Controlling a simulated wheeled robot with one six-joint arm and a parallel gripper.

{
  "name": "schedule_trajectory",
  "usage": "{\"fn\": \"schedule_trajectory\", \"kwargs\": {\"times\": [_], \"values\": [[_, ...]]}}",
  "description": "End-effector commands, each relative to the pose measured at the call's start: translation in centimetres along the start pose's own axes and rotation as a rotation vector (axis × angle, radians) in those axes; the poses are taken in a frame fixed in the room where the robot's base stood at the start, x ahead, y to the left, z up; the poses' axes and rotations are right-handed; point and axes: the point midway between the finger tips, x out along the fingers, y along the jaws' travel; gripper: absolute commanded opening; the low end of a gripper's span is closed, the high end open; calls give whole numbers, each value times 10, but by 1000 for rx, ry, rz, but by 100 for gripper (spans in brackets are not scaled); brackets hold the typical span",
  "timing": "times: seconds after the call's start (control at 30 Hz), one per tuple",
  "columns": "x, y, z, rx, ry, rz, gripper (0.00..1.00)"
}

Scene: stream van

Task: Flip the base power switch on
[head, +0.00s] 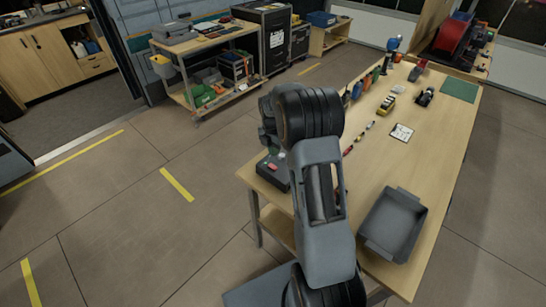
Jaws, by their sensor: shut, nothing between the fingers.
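A small dark box with a red part on top (273,168) sits at the near left corner of the wooden workbench (425,140). It may be the base power switch. My arm covers its right side, and its switch position is too small to tell. My gripper (270,146) is partly visible at the end of my arm, just above the box. It is shut and holds nothing. I cannot tell whether its fingertips touch the box.
A grey open tray (394,222) lies on the bench to the right of my arm. Several tools, bottles and a white card (402,132) stand or lie farther back. A shelf cart (205,65) and black cases (263,38) stand behind. Floor at the left is clear.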

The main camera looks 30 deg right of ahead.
Motion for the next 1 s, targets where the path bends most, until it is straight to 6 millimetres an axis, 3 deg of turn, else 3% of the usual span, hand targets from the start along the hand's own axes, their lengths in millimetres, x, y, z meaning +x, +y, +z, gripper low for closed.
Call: {"fn": "schedule_trajectory", "kwargs": {"times": [0.2,0.4,1.0], "values": [[-37,-7,0,-1,-3,4,0],[-58,-11,-1,-1,-1,2,0],[-66,-14,0,0,0,0,0]]}}
